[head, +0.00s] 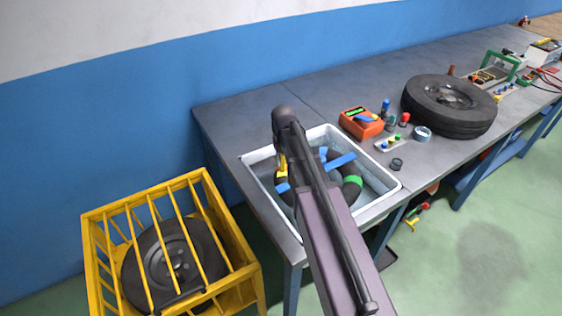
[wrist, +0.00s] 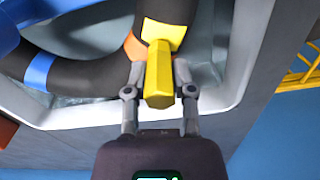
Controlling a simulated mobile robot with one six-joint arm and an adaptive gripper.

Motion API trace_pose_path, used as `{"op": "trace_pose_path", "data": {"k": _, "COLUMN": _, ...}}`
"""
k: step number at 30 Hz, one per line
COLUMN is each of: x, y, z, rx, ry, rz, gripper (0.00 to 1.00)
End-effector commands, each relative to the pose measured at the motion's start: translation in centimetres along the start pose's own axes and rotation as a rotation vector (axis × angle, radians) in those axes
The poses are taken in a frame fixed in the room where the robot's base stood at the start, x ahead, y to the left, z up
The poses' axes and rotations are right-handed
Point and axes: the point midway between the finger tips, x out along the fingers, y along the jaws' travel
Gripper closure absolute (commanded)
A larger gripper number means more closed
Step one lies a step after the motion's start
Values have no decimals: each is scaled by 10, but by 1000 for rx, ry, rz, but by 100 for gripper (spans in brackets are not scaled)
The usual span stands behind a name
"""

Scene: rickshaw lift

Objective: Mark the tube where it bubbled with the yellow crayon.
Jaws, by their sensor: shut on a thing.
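The dark inner tube (head: 351,190) sits in the white tub of water, with coloured bands around it, among them blue and green. It also shows in the wrist view (wrist: 100,62), with a blue band, an orange patch and a yellow patch (wrist: 165,35). My gripper (wrist: 158,80) is shut on the yellow crayon (wrist: 159,85). The crayon's far end is at or very near the tube beside the yellow patch; I cannot tell whether it touches.
The white tub (head: 385,201) stands at the near end of the grey bench. To its right are an orange box (head: 361,124), small coloured items and a tyre (head: 449,106). A yellow cage (head: 211,181) with a wheel stands on the floor at left.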

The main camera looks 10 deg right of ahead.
Motion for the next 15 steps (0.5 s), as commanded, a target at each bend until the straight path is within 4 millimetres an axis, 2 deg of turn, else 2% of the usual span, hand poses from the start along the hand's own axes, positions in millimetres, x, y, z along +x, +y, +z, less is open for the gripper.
{"op": "trace_pose_path", "data": {"k": 15, "x": -1, "y": -4, "z": 11, "rx": 0, "ry": 0, "rz": 0, "gripper": 100}}
